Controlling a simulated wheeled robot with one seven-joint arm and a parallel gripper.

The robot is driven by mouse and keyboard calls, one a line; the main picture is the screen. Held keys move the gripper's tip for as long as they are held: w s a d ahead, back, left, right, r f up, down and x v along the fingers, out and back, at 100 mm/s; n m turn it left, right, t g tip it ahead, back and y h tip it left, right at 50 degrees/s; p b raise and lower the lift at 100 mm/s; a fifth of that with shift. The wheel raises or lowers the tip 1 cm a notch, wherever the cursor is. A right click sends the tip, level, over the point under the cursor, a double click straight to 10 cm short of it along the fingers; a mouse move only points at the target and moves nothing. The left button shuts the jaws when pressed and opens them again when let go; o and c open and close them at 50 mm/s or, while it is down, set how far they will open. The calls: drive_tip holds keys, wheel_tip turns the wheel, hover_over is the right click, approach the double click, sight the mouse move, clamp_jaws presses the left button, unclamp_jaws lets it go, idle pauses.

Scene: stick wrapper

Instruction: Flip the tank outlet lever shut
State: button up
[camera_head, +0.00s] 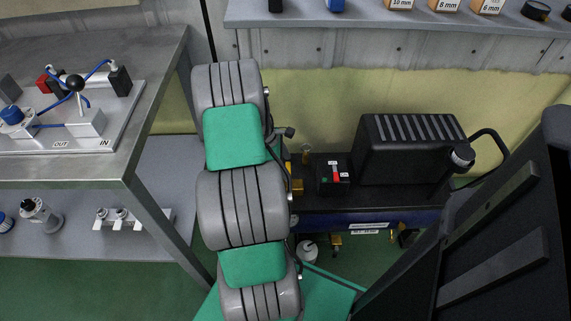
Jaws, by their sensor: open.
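The blue tank (328,219) with a small white label (368,225) sits under a black compressor (400,150) at centre right. Small brass-yellow fittings show below the tank, one (335,242) left of the label and another (405,237) at right. More brass parts (306,152) show at the tank's left end, partly hidden by my arm. I cannot tell which fitting carries the outlet lever, or its position. My grey and green arm crosses the middle of the view. My gripper is not visible.
A metal bench (165,75) at left holds a plate with a black-knobbed valve (76,83), blue tubes and IN and OUT marks. A lower shelf (150,240) holds fittings. A black box with a red switch (334,174) stands beside the compressor. A large dark panel fills the right.

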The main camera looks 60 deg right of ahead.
drive_tip(key=shift+r, duration=0.1)
drive_tip(key=p+v, duration=0.2)
drive_tip(key=v, duration=0.5)
drive_tip(key=shift+w+r, duration=0.15)
drive_tip(key=shift+r, duration=0.1)
